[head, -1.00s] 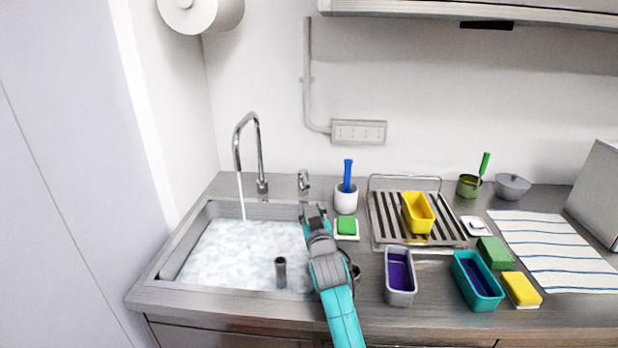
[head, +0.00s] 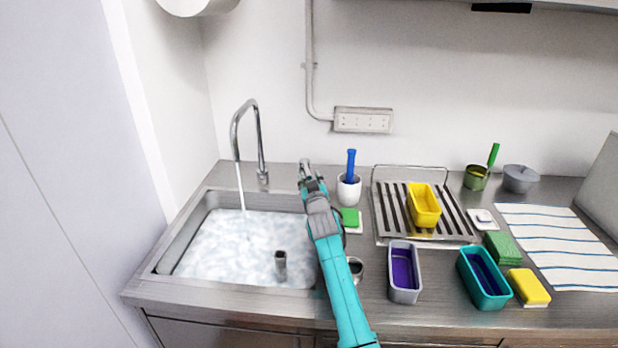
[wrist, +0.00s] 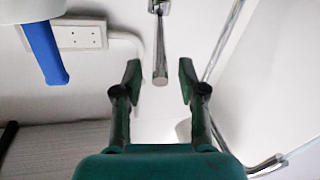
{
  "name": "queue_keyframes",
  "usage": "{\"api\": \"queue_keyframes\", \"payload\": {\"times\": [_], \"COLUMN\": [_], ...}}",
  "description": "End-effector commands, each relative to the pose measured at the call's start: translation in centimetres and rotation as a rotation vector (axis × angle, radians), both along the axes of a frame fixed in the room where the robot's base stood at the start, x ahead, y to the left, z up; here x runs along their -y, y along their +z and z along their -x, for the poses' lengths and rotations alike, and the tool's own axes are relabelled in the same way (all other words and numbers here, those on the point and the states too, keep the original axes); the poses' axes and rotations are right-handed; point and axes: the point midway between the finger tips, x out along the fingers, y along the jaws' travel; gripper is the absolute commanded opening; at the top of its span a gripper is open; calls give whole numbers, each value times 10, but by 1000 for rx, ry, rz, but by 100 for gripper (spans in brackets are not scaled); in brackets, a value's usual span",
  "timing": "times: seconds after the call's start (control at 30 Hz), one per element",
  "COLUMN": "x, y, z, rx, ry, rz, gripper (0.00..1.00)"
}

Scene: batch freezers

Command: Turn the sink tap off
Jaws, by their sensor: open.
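The tap's curved chrome spout (head: 259,130) stands at the back of the sink (head: 190,218) in the head view. Water (head: 240,187) runs from it into the sink, which holds rippling water. The tap's lever (wrist: 160,68) hangs between my fingertips in the wrist view, with a gap on each side. The spout also shows at the right of the wrist view (wrist: 222,40). My gripper (head: 309,178) is open at the back right of the sink, by the lever. In the head view my gripper largely hides the lever.
A white cup (head: 349,190) with a blue-handled brush (head: 351,165) stands just right of my gripper. A green sponge (head: 350,217) lies in front of it. A drying rack (head: 391,213) with a yellow tub (head: 423,205) is farther right. A wall socket (head: 362,120) is behind.

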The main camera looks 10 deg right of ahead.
Motion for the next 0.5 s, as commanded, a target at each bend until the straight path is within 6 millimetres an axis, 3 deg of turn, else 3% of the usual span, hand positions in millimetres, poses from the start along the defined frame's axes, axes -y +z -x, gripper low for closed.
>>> {"api": "queue_keyframes", "payload": {"times": [0.2, 0.5], "x": [1, 1], "y": [0, 0], "z": [-14, -15], "rx": [0, 1], "ry": [0, 0], "rz": [1, 0], "gripper": [41, 41]}}
